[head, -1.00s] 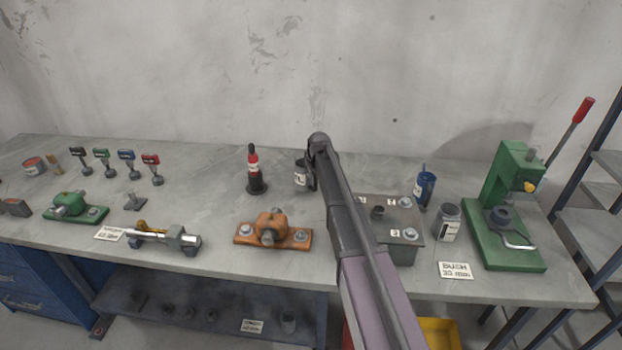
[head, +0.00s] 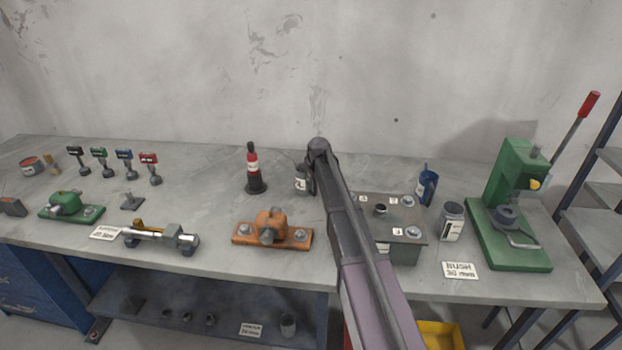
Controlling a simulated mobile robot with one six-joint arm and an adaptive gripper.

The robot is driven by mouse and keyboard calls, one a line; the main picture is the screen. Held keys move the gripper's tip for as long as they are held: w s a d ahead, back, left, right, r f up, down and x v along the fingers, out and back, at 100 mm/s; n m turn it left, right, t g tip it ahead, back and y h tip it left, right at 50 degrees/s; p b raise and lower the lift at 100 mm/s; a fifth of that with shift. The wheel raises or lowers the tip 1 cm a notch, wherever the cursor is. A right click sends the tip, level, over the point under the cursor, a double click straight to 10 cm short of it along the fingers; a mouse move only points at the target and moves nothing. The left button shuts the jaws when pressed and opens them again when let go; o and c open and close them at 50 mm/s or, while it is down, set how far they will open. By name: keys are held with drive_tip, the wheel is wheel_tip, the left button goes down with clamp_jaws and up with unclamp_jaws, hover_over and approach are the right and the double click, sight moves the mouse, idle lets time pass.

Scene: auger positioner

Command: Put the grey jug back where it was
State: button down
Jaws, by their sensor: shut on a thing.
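The grey jug (head: 302,183), with a white label, is at the back middle of the bench, just right of the black-and-red bottle. My gripper (head: 312,184) is shut on its right side, largely hidden behind my arm. The jug looks upright. Its base is close to the bench top, but I cannot tell whether it touches. My arm hides its right part.
The black-and-red bottle (head: 253,172) stands close to the left. An orange fixture (head: 272,232) is in front. A grey box with numbered labels (head: 396,216), a blue mug (head: 427,186), a grey labelled can (head: 451,222) and a green press (head: 510,205) stand right.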

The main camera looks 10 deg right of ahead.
drive_tip(key=shift+f, duration=0.1)
drive_tip(key=c, duration=0.6)
unclamp_jaws()
drive_tip(key=shift+c, duration=0.2)
drive_tip(key=p+v, duration=1)
drive_tip(key=v, duration=0.2)
drive_tip(key=shift+p, duration=0.4)
drive_tip(key=s+a+m+g, duration=0.1)
drive_tip(key=s+m+g, duration=0.1)
drive_tip(key=s, duration=1.6)
drive_tip(key=s+a+f+m+g, duration=0.1)
drive_tip(key=s+m+g, duration=0.2)
drive_tip(key=s, duration=1.5)
drive_tip(key=shift+a+f+m, duration=0.35)
drive_tip(key=shift+m, duration=0.05)
